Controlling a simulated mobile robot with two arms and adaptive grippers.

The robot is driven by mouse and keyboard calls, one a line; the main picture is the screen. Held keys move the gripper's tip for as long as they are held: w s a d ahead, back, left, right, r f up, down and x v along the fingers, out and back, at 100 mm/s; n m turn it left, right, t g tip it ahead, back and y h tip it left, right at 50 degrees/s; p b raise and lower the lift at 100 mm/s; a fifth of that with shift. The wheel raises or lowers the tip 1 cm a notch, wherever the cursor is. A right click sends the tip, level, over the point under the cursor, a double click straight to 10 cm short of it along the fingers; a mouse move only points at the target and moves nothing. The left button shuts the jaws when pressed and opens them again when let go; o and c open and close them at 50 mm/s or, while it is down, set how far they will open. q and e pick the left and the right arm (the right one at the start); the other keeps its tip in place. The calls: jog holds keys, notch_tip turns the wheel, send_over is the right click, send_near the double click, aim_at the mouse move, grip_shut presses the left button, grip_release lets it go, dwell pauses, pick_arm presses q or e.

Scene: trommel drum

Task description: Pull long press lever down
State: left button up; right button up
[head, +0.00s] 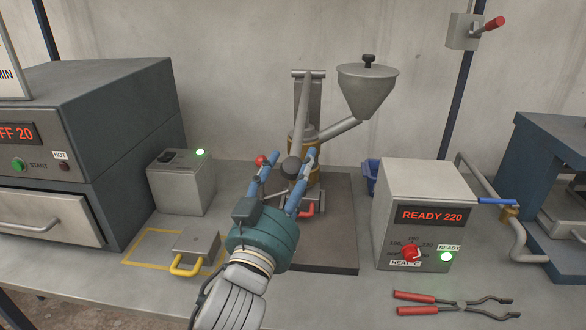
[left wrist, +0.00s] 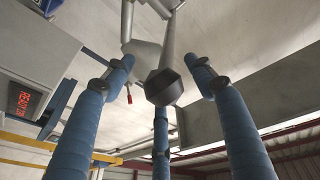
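The long press lever (head: 303,110) is a grey bar that slopes from the top of the press towards me and ends in a dark knob (head: 292,165). In the left wrist view the faceted knob (left wrist: 164,87) hangs in front of the fingers. My left gripper (head: 288,158) has its blue fingers spread around the knob. In the left wrist view gaps show between the knob and the side fingertips of the gripper (left wrist: 162,70). The press barrel (head: 305,176) is partly hidden behind the fingers. My right gripper is in neither view.
A hopper (head: 367,90) rises at the press's right. A heater box (head: 430,200) reading READY 220 stands right of the dark base plate (head: 335,235). Tongs (head: 450,303) lie in front. A metal block (head: 195,244) with a yellow handle and an oven (head: 90,120) are at left.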

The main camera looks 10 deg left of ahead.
pick_arm(q)
jog(key=shift+r, duration=0.1)
jog(key=shift+v, duration=3.8)
